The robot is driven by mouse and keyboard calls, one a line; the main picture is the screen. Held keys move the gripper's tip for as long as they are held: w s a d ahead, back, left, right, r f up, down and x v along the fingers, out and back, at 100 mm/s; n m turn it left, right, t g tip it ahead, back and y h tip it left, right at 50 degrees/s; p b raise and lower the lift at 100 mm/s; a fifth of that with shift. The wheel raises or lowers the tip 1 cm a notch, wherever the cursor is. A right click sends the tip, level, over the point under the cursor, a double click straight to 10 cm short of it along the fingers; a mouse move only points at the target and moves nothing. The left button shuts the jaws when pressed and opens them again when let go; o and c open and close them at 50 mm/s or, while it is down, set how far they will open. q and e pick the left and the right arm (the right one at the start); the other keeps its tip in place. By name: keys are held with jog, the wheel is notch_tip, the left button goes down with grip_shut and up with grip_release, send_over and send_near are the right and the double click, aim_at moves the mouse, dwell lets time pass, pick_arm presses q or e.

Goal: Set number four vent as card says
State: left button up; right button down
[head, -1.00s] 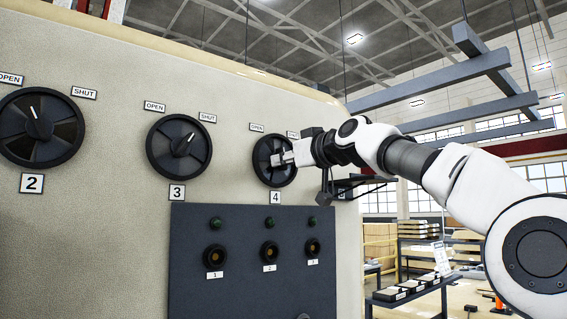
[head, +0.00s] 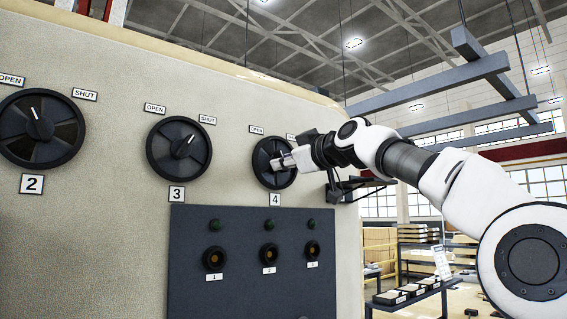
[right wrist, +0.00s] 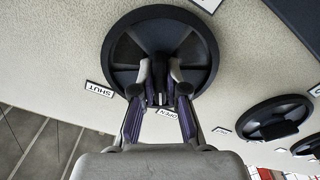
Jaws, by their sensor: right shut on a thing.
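The number four vent (head: 266,176) is a round black dial on the cream cabinet wall in the head view, above its "4" label (head: 275,199). My right gripper (head: 281,163) reaches it from the right and is shut on its centre knob. In the right wrist view the two fingers close around the knob (right wrist: 158,72) of the same dial (right wrist: 195,62). The SHUT label (right wrist: 100,90) and the OPEN label (right wrist: 167,113) stand beside the rim. I see no readable card. My left gripper is out of view.
Vent 3 (head: 160,165) has its white pointer towards SHUT. Vent 2 (head: 20,145) points up, between its labels. A dark panel (head: 240,297) with several lamps and knobs sits below. Shelving stands at the right back (head: 420,243).

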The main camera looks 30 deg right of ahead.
jog(key=shift+f, duration=0.1)
jog(key=c, duration=1.2)
grip_release()
